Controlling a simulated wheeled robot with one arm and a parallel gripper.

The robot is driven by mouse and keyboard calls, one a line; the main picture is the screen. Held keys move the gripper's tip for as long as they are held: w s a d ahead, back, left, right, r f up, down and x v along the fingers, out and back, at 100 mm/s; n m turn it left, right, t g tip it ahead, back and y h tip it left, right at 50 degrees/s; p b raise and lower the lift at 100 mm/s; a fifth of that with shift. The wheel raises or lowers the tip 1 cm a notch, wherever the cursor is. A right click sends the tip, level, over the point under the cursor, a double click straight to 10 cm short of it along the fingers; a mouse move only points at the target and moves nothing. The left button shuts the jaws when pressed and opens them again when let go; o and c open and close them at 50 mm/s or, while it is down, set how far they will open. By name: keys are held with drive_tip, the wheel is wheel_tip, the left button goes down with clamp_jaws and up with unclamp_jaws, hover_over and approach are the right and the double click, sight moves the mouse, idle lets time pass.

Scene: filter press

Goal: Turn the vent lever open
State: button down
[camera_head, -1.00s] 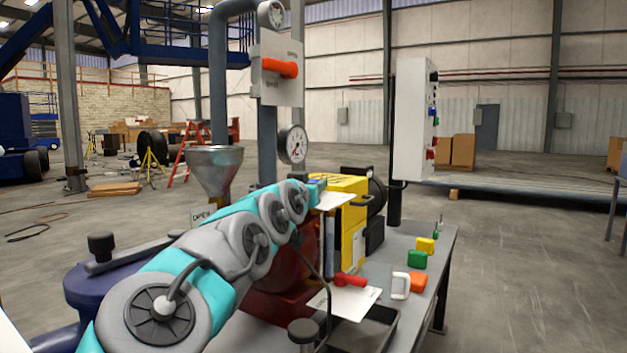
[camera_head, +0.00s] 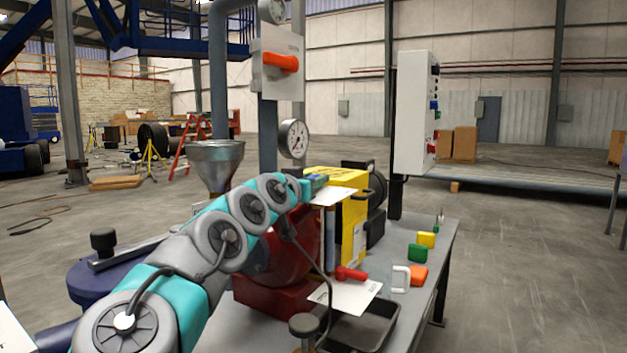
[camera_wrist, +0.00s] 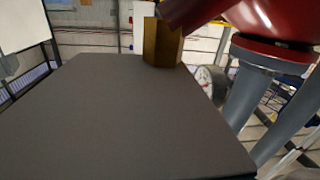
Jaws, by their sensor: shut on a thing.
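The end of my arm, with my gripper (camera_head: 312,182), reaches to the red machine beside the yellow box. Its fingers are hardly visible in the head view. In the wrist view a large dark grey slab, probably my gripper's body, fills the foreground. At its far edge are a brass hexagonal fitting (camera_wrist: 162,42) and a red handle (camera_wrist: 192,9), which I take for the vent lever. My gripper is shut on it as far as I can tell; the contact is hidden.
An orange lever (camera_head: 282,63) sits on a white panel above a gauge (camera_head: 293,139). A red lever (camera_head: 350,273) lies on a white plate above a dark tray (camera_head: 372,330). Coloured blocks stand at the table's right. A control box (camera_head: 412,115) stands behind.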

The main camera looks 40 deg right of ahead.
drive_tip(key=c, duration=0.7)
unclamp_jaws()
drive_tip(key=shift+b+v, duration=0.7)
drive_tip(key=shift+v, duration=3.2)
drive_tip(key=shift+r, duration=0.1)
